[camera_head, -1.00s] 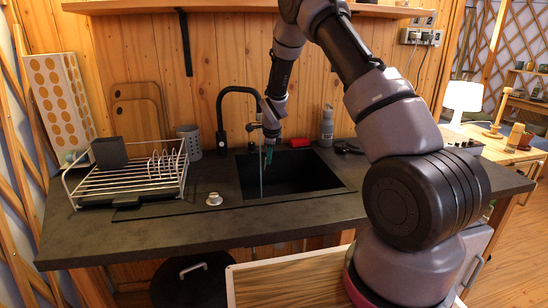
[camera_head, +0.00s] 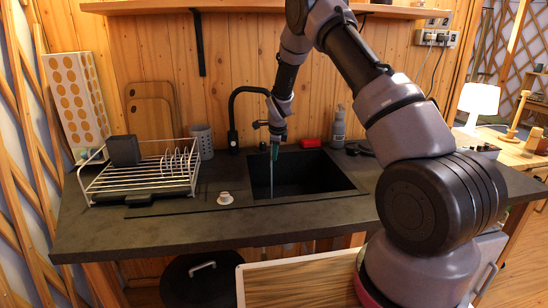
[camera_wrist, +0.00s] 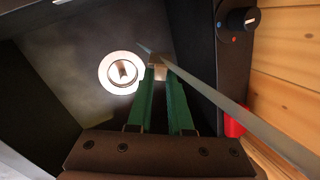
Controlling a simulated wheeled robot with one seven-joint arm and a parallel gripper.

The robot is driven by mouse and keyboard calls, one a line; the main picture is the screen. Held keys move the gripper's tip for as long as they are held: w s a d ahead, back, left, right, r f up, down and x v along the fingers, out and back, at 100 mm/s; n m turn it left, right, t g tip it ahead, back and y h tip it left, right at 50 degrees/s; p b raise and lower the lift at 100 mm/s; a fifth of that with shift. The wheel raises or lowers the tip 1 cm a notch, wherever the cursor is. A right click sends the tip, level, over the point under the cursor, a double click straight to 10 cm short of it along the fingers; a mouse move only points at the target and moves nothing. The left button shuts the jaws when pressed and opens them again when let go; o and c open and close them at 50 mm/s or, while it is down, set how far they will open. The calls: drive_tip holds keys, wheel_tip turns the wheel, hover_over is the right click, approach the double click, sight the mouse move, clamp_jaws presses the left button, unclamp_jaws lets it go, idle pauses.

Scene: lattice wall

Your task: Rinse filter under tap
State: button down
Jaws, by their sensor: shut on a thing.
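My gripper (camera_head: 275,150) is over the left part of the black sink (camera_head: 335,186), below the spout of the black tap (camera_head: 233,112). In the wrist view its green fingers (camera_wrist: 160,75) are shut on a small tan piece, the filter (camera_wrist: 158,66), at their tips. Most of the filter is hidden by the fingers, and it is too small to make out in the head view. A thin grey stream (camera_wrist: 235,112) runs from the tap past the fingertips. I cannot tell whether it touches the filter. The drain (camera_wrist: 121,72) lies below.
A dish rack (camera_head: 140,178) stands left of the sink, with a small white round piece (camera_head: 225,198) on the counter between. A grey bottle (camera_head: 339,124) and a red item (camera_head: 311,143) stand behind the sink. The tap's black knob (camera_wrist: 241,20) is near the gripper.

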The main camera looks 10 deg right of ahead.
drive_tip(key=shift+a, duration=0.1)
drive_tip(key=shift+a, duration=0.45)
drive_tip(key=shift+d, duration=0.2)
idle(1.2)
drive_tip(key=shift+a, duration=0.25)
drive_tip(key=shift+d, duration=0.25)
drive_tip(key=shift+d, duration=0.4)
drive_tip(key=shift+a, duration=0.25)
drive_tip(key=shift+a, duration=0.3)
idle(0.4)
